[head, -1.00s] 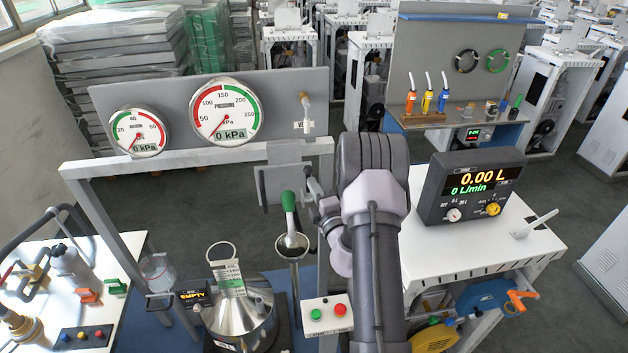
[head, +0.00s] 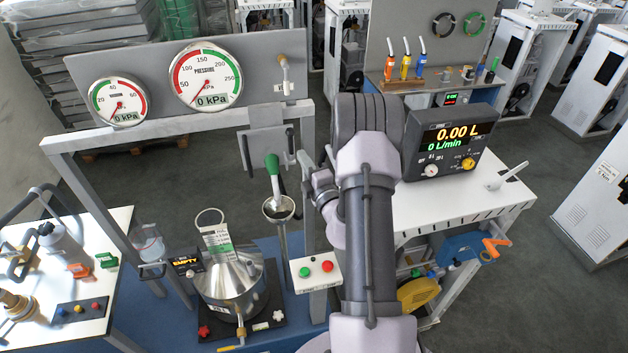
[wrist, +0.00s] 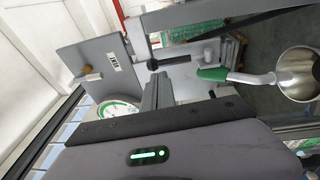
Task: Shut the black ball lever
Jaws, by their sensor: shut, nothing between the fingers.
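A short black handle with a rounded end (wrist: 168,62) shows in the wrist view, in front of a grey plate; it looks like the black ball lever, though its ball and pivot are not clear. My gripper (wrist: 160,80) is shut and empty, its grey fingers pointing up just below that handle in the picture; I cannot tell whether they touch. In the head view my arm covers the gripper, and the lever cannot be made out clearly beside the grey plate (head: 262,145).
A green-handled spout (wrist: 228,75) and metal funnel (wrist: 300,75) are close on the right in the wrist view. In the head view, a steel vessel (head: 232,290), a red-green button box (head: 316,271) and a flow display (head: 450,140) stand near my arm. Gauges (head: 207,75) hang behind.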

